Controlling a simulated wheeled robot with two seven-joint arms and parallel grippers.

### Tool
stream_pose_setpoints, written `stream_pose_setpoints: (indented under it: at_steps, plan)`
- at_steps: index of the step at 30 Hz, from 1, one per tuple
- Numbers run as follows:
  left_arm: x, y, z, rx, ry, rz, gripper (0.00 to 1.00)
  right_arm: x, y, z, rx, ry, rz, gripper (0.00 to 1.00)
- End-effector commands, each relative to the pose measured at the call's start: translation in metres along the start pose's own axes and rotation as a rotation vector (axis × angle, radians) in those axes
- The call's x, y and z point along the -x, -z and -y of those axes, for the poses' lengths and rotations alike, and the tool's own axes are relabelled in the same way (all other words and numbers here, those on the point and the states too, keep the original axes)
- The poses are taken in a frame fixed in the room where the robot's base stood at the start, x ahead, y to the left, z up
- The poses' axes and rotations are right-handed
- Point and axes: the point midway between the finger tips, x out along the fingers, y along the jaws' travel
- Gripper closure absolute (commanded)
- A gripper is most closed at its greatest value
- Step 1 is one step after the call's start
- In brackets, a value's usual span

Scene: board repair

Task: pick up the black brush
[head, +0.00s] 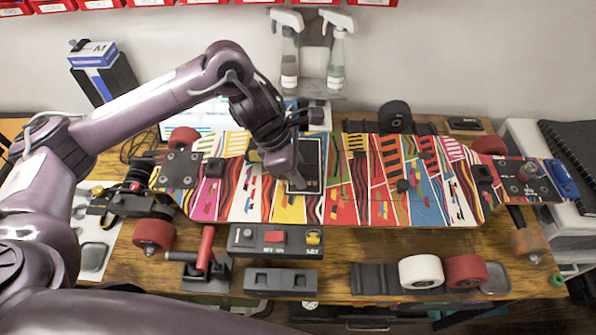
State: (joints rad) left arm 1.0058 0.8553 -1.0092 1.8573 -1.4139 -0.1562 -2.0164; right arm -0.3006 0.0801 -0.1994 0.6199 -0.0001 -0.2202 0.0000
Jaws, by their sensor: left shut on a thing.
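My left gripper (286,166) reaches down over the middle of the colourful skateboard deck (350,205). It is shut on a small dark thing, which appears to be the black brush; the fingers and wrist hide most of it, so its shape and its contact with the deck are unclear. A dark framed rectangle (310,160) lies on the deck right beside the gripper. My right gripper is not in view.
The deck lies across the wooden table (385,245). In front are a switch box (275,240), a red-handled tool (206,247), and white (421,271) and red (466,271) wheels. Two spray bottles (337,60) stand behind. A blue-and-white box (96,62) is back left.

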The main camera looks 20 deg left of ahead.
Motion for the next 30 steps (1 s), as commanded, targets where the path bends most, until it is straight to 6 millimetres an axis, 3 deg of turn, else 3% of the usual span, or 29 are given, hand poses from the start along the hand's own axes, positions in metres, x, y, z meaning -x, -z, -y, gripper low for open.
stream_pose_setpoints:
  at_steps: [2, 12, 18, 24, 30]
  plan:
    - [0.015, -0.007, -0.001, -0.004, -0.005, 0.003, 0.9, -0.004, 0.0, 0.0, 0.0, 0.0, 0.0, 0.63]
    - [0.104, -0.043, -0.001, -0.004, -0.009, 0.001, 0.9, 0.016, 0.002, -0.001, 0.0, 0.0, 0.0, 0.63]
    - [0.142, -0.059, -0.001, -0.002, -0.006, 0.001, 0.9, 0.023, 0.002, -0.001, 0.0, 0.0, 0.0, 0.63]
    - [0.165, -0.069, 0.0, 0.0, -0.003, 0.0, 0.9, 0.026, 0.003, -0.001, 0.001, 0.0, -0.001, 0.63]
    - [0.173, -0.072, 0.0, 0.0, 0.0, 0.0, 0.9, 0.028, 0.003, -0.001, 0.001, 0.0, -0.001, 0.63]
